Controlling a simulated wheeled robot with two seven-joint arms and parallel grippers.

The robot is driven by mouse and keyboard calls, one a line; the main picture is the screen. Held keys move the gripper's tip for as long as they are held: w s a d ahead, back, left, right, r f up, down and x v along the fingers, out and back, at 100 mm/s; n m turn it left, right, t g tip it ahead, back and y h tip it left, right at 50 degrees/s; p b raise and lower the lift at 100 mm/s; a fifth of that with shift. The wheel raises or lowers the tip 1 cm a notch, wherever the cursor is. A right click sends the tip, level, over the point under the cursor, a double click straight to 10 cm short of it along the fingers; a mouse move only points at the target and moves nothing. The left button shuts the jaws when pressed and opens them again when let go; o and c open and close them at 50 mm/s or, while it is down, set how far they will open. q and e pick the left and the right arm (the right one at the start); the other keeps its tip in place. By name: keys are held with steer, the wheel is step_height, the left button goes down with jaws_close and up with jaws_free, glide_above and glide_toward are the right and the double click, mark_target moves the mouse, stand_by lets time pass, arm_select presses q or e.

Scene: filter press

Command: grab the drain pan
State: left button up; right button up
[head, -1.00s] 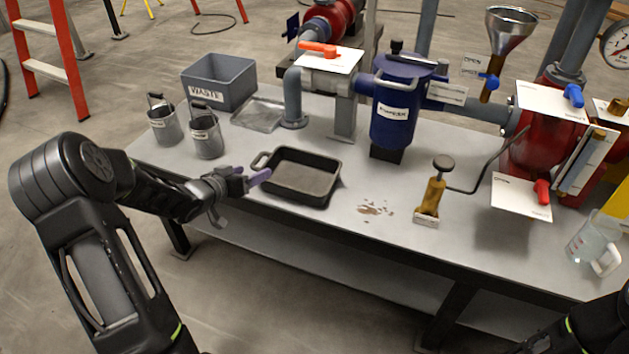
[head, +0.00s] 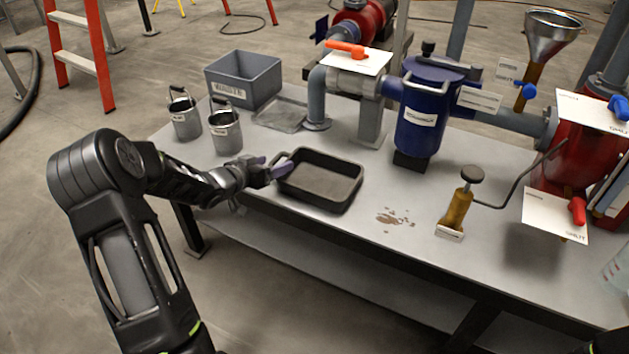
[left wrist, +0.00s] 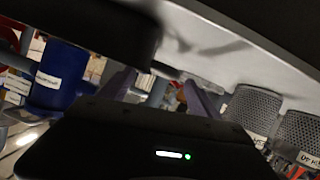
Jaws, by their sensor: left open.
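The drain pan (head: 325,182) is a black, shallow rectangular pan with a loop handle at its left end. It sits flat and empty on the near edge of the grey table. My left gripper (head: 271,166) is open at the pan's left end, its purple fingers close to the handle. In the left wrist view the two fingers (left wrist: 160,92) stand apart, and the dark pan (left wrist: 80,28) fills the upper left. A small dark part, likely the handle, shows between them; contact cannot be told. My right gripper is not in view.
Two metal buckets (head: 225,132) and a grey bin (head: 243,80) stand behind my left gripper. A flat tray (head: 281,114) lies behind the pan. A blue filter housing (head: 421,118) stands behind and right. Brown spots (head: 395,217) and a brass hand pump (head: 457,207) are right of the pan.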

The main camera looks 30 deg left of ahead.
arm_select(q)
steer(key=shift+b+x, duration=0.6)
steer(key=shift+x, duration=2)
steer(key=shift+a, duration=0.1)
jaws_close()
